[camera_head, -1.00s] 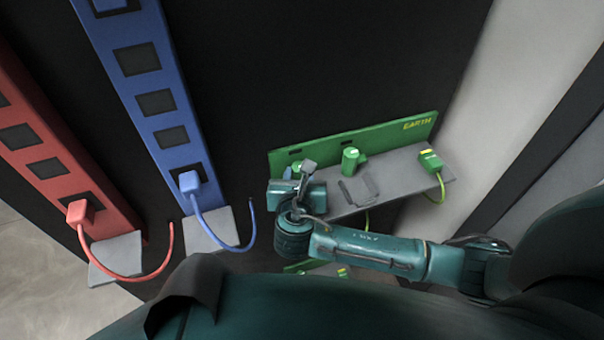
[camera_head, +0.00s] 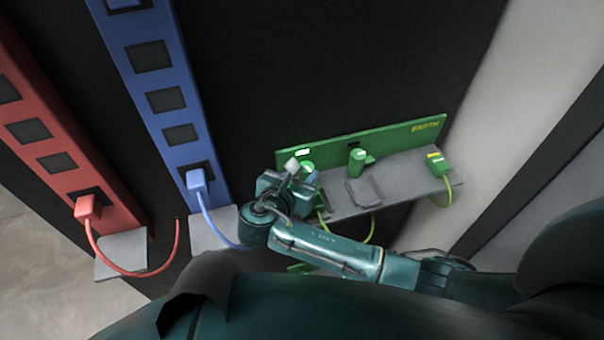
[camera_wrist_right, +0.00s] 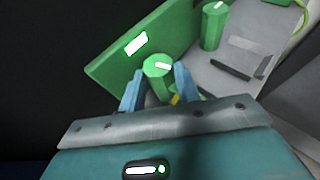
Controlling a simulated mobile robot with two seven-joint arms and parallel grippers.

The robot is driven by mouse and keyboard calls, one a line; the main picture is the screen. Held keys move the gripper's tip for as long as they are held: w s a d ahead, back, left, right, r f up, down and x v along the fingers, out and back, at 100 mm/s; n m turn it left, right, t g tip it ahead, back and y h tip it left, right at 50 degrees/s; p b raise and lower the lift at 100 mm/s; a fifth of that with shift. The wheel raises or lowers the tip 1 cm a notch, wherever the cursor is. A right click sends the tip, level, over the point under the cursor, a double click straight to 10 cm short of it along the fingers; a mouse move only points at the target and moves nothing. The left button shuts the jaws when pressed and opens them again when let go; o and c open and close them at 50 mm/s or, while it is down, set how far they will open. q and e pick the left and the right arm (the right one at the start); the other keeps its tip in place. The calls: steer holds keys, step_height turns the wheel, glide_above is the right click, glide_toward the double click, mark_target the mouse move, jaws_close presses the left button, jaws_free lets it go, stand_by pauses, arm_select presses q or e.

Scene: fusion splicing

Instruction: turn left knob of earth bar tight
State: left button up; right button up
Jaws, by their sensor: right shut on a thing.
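The green earth bar (camera_head: 392,136) with yellow EARTH lettering is on the dark panel. Its left knob (camera_head: 307,166) is a green cylinder, partly hidden by my right gripper (camera_head: 302,178) in the head view. In the right wrist view the left knob (camera_wrist_right: 157,65), with a white mark on top, sits between the two blue fingertips of my right gripper (camera_wrist_right: 158,88), which is shut on it. A white window (camera_wrist_right: 136,44) shows on the bar behind the knob. The right knob (camera_head: 357,157) stands free, also with a white mark in the wrist view (camera_wrist_right: 213,25). My left gripper is out of view.
A grey shelf (camera_head: 405,176) below the bar carries a dark grey bracket (camera_head: 365,192) and a green plug (camera_head: 438,163) with a looping cable. Blue (camera_head: 165,82) and red (camera_head: 52,142) bars with plugged cables stand left. The dark panel above the earth bar is clear.

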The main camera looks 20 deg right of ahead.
steer(key=o, duration=0.7)
steer(key=v, duration=1.3)
steer(key=shift+o, duration=0.2)
steer(key=shift+s, duration=0.1)
